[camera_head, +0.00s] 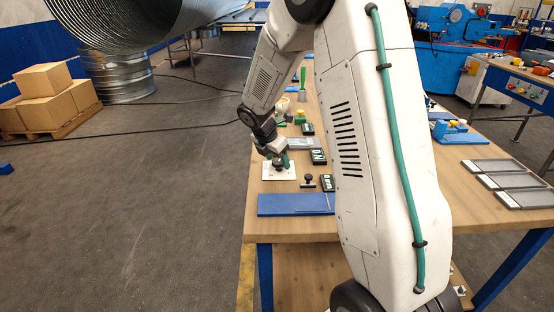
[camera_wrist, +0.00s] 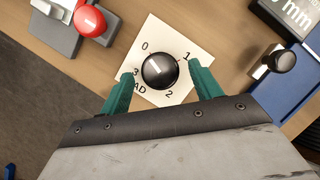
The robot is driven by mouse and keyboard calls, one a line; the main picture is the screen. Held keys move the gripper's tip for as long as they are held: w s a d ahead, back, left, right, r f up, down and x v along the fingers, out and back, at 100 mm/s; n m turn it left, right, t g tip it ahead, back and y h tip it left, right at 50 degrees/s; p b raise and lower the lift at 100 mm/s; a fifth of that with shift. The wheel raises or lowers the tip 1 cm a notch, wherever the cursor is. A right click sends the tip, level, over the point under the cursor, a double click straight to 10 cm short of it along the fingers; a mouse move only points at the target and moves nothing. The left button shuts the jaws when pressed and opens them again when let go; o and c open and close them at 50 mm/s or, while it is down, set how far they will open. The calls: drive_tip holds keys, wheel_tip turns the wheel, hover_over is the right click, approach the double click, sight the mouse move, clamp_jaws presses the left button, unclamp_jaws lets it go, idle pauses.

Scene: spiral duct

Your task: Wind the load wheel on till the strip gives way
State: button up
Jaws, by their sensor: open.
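The load wheel (camera_wrist: 159,71) is a round black knob with a short pale mark. It sits on a white dial plate (camera_wrist: 181,33) printed 0, 1, 2, 3 and partly covered letters ending in "AD". I cannot tell which number the mark points to. My gripper (camera_wrist: 160,69) is open, with one teal finger on either side of the wheel; contact is unclear. In the head view my gripper (camera_head: 279,161) is low over the white plate (camera_head: 270,175) on the bench, hiding most of the wheel. I cannot make out the strip in either view.
In the wrist view, a red knob (camera_wrist: 89,20) stands at upper left and a small black knob (camera_wrist: 284,61) at right, by a display (camera_wrist: 287,14). A blue board (camera_head: 291,205) lies at the bench's front. Dark readouts (camera_head: 318,157) stand right of the plate.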

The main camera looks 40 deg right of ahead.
drive_tip(key=shift+d+f, duration=0.1)
drive_tip(key=shift+f, duration=0.15)
drive_tip(key=c, duration=1)
drive_tip(key=shift+o, duration=0.2)
